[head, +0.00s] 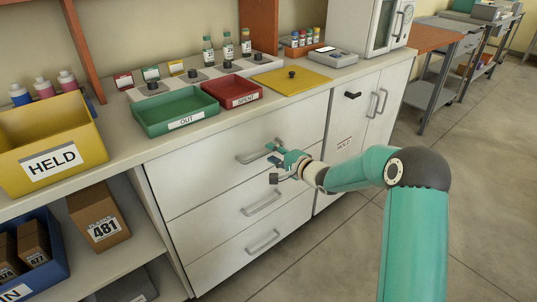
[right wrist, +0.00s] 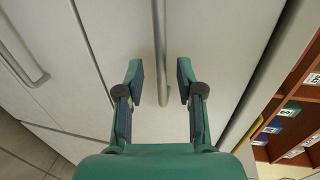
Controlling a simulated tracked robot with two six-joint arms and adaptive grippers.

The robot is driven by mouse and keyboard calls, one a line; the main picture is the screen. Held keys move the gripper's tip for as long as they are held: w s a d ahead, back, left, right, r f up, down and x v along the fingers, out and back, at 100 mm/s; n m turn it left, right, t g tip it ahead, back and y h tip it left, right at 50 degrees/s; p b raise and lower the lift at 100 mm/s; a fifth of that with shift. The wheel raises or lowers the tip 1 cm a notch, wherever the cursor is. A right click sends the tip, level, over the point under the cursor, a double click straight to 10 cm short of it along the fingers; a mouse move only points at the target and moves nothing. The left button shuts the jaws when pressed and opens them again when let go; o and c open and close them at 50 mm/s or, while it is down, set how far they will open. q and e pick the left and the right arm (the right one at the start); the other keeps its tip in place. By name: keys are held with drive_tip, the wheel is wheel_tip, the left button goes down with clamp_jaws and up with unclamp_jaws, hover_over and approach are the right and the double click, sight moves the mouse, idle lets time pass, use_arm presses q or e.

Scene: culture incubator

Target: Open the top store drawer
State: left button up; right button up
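The top drawer (head: 215,150) is a white front under the counter, flush with the cabinet. Its grey bar handle (head: 249,158) is partly hidden by my right gripper (head: 275,163). In the right wrist view the handle (right wrist: 161,50) runs between the two spread fingers of my right gripper (right wrist: 160,82), near one end of the bar. The fingers stand one on each side, with gaps to the bar. I cannot tell how deep the bar sits between them. My left gripper is not in view.
Below are a middle drawer (head: 225,215) and a bottom drawer (head: 230,262), both shut. On the counter stand a green OUT tray (head: 176,112), a red SPENT tray (head: 232,91) and a yellow HELD bin (head: 47,148). The floor (head: 330,255) before the drawers is clear.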

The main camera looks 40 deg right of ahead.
drive_tip(key=shift+x, duration=1.3)
clamp_jaws()
